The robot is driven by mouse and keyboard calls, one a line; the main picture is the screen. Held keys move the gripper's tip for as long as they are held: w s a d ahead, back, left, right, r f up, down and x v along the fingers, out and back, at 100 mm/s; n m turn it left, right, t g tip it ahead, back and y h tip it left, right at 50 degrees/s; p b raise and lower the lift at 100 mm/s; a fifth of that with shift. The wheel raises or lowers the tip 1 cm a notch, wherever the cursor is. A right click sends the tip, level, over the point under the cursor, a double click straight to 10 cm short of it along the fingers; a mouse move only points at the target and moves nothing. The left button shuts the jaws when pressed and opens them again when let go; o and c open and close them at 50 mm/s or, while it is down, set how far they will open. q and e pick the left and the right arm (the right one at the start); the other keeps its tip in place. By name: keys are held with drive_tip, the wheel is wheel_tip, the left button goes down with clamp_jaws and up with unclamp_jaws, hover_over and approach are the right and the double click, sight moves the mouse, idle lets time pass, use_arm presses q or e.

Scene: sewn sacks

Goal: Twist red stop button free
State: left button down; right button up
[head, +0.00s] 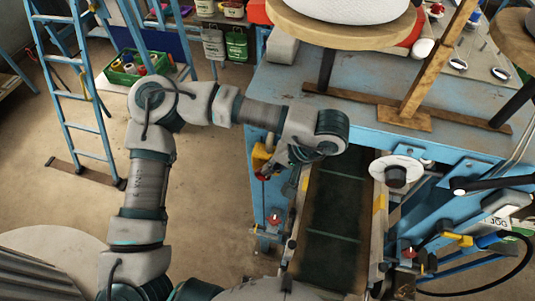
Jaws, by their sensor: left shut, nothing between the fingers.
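A yellow box (261,157) is on the blue frame, left of the belt, partly hidden by my left wrist. A small red part (263,178) shows just below it; it looks like the red stop button, but it is too small to be sure. My left gripper (273,168) is shut and empty, pointing down and left beside the yellow box. I cannot tell if its fingertips touch the red part. My right gripper is not in view.
A dark belt (334,230) runs between side rails below my left wrist. Small red knobs sit lower on the left post (274,217) and on the right side (409,252). A blue workbench (290,88) stands behind. A blue ladder (84,95) stands left; floor between is clear.

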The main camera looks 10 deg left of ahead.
use_arm(q)
drive_tip(key=shift+s+d+f+y+p, duration=0.3)
drive_tip(key=shift+f+y+p, duration=0.35)
drive_tip(key=shift+p, duration=0.35)
drive_tip(key=c, duration=1.6)
unclamp_jaws()
drive_tip(key=shift+w+d, duration=0.1)
drive_tip(key=shift+d, duration=0.1)
drive_tip(key=o, duration=0.4)
drive_tip(key=shift+d, duration=0.3)
drive_tip(key=shift+o, duration=0.2)
drive_tip(key=shift+w, duration=0.15)
drive_tip(key=shift+w+a+r, duration=0.1)
drive_tip(key=shift+a, duration=0.75)
drive_tip(key=d+f+v, duration=0.1)
drive_tip(key=v, duration=1.2)
drive_tip(key=shift+w, duration=0.15)
